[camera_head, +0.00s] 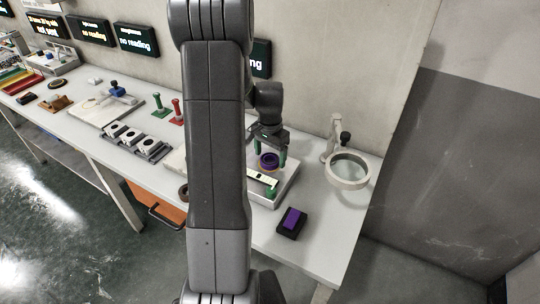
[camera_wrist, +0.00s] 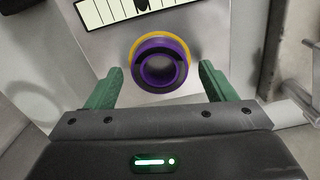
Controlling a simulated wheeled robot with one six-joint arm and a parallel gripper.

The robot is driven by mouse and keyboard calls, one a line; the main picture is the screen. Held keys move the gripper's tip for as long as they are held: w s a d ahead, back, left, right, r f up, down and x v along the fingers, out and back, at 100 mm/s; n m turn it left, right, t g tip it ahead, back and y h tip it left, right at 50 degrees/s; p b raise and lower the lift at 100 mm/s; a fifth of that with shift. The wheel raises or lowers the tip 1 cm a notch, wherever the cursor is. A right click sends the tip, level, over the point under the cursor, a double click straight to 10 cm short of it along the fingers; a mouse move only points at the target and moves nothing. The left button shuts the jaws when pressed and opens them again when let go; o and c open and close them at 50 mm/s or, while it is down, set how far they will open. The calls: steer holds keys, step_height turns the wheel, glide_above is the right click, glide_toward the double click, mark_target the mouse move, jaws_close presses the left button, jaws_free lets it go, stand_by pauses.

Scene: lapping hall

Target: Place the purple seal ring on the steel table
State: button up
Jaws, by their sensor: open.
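The purple seal ring (camera_wrist: 141,68) lies with its hole facing the wrist camera, with a yellow ring-shaped rim showing behind it. In the head view the purple ring (camera_head: 268,160) is on a low pale platform (camera_head: 288,186) near the right end of a long light-grey table (camera_head: 335,228). My gripper (camera_head: 269,153) is above the platform with its green fingers on either side of the ring. In the wrist view my gripper (camera_wrist: 161,76) is open, with visible gaps between both fingers and the ring. My arm hides part of the table.
A ring magnifier (camera_head: 348,170) on a stand is to the right. A black block with a purple top (camera_head: 292,219) lies in front. A grey rack (camera_head: 137,141) and red and green stands (camera_head: 176,111) are to the left. The front right tabletop is clear.

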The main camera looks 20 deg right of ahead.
step_height(320, 180, up, 12)
steer(key=shift+f, duration=0.25)
